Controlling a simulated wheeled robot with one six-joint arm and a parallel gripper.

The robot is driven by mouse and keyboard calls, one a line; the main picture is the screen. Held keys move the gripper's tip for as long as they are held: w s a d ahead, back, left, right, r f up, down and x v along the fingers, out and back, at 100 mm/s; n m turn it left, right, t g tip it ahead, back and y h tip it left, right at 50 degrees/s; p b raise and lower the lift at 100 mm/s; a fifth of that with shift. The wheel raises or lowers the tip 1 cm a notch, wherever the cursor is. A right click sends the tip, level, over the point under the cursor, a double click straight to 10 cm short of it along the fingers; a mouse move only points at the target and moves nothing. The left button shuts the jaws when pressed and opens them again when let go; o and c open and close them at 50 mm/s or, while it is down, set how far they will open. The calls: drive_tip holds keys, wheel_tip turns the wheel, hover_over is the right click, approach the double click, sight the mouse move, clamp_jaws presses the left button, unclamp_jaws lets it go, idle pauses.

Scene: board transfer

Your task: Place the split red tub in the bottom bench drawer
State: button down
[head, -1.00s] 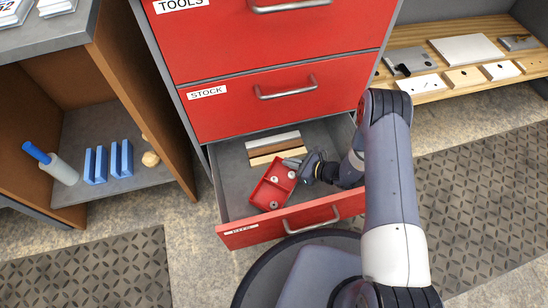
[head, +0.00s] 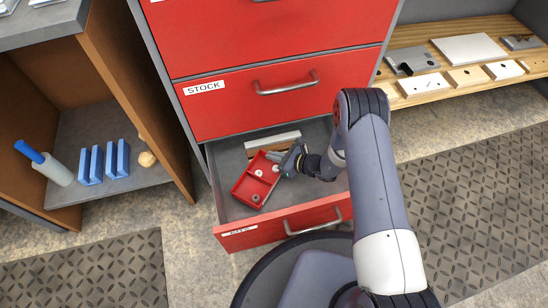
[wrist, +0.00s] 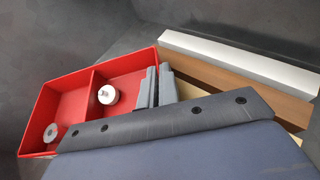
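The split red tub (head: 240,187) is within the outline of the open bottom drawer (head: 220,205), towards its left side. I cannot tell whether it touches the drawer floor. In the wrist view the tub (wrist: 92,72) looks roughly level, with a divider and two compartments. A pale round part (wrist: 108,95) lies in the right compartment and a washer-like part (wrist: 50,133) in the left one. My gripper (head: 277,152) is at the tub's right wall. In the wrist view its fingers (wrist: 156,86) are close together on that wall, partly hiding it.
A silver bar (head: 273,144) and wooden bars (wrist: 228,83) lie at the back of the drawer. The closed STOCK drawer (head: 285,108) is above. The drawer front with its handle (head: 313,221) stands near my base. Some drawer floor at right is hidden by my arm.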

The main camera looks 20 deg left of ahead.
drive_tip(key=shift+f, duration=0.1)
drive_tip(key=c, duration=1.7)
unclamp_jaws()
drive_tip(key=shift+p+v, duration=1.6)
drive_tip(key=shift+v, duration=2.15)
